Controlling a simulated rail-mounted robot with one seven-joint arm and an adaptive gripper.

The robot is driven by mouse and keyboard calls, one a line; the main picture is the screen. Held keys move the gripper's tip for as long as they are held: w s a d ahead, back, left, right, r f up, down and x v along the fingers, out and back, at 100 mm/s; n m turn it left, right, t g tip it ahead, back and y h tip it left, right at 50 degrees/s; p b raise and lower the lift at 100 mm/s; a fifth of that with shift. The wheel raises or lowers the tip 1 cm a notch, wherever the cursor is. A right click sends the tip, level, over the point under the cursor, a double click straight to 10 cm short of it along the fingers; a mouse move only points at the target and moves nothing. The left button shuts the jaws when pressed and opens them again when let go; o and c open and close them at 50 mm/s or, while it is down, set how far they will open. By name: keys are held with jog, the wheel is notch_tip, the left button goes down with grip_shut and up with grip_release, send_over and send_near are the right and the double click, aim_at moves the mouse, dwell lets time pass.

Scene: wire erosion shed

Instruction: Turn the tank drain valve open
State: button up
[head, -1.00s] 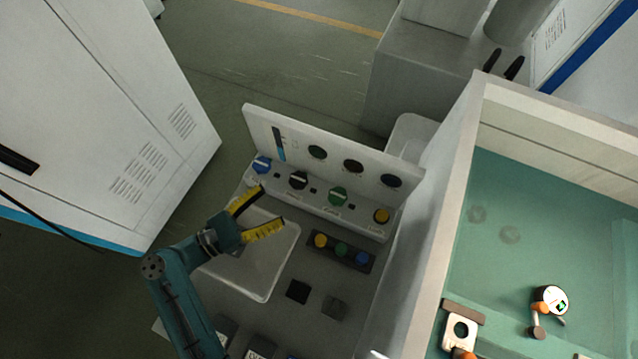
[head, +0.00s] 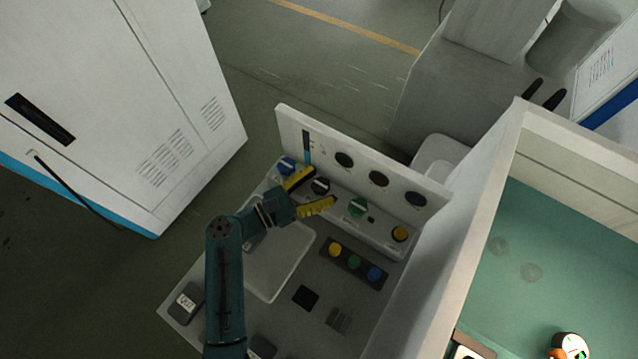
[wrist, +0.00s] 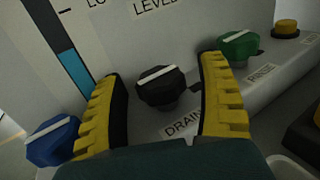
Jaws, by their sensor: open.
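The drain valve is a black knob (head: 320,186) with a white bar, on the sloped front of a grey panel. In the wrist view the black knob (wrist: 162,90) sits above a label that reads DRAIN. Its white bar slants up to the right. My gripper (head: 323,188) is open, with its yellow ribbed fingers on either side of the knob in both views. In the wrist view there are gaps between the knob and both fingers (wrist: 160,72). How far the fingertips are from the panel is hard to tell.
A blue knob (wrist: 52,140) is close beside the left finger, and a green knob (wrist: 238,46) is close beside the right one. A yellow button (head: 399,234) is farther right. A level gauge (head: 306,147) and round dark dials (head: 378,178) are on the upright board behind.

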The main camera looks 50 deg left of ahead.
jog(key=c, duration=1.2)
jog(key=shift+d+r+n+y+p, duration=0.1)
jog(key=shift+n+y+p, duration=0.3)
jog(key=shift+y, duration=0.3)
jog(key=n+y+p, duration=0.3)
jog(key=y, duration=0.2)
jog(key=shift+d, duration=0.2)
jog(key=n+g+y+p, duration=0.1)
jog(key=n+y+p, duration=0.1)
jog(key=y, duration=0.1)
jog(key=shift+n+y, duration=0.3)
jog(key=shift+n+g+y+p, duration=0.3)
jog(key=shift+n+g+y, duration=0.75)
jog(key=shift+y, duration=0.55)
jog(key=shift+a+n+y, duration=0.1)
jog(key=shift+n+y, duration=0.2)
jog(key=shift+n, duration=0.05)
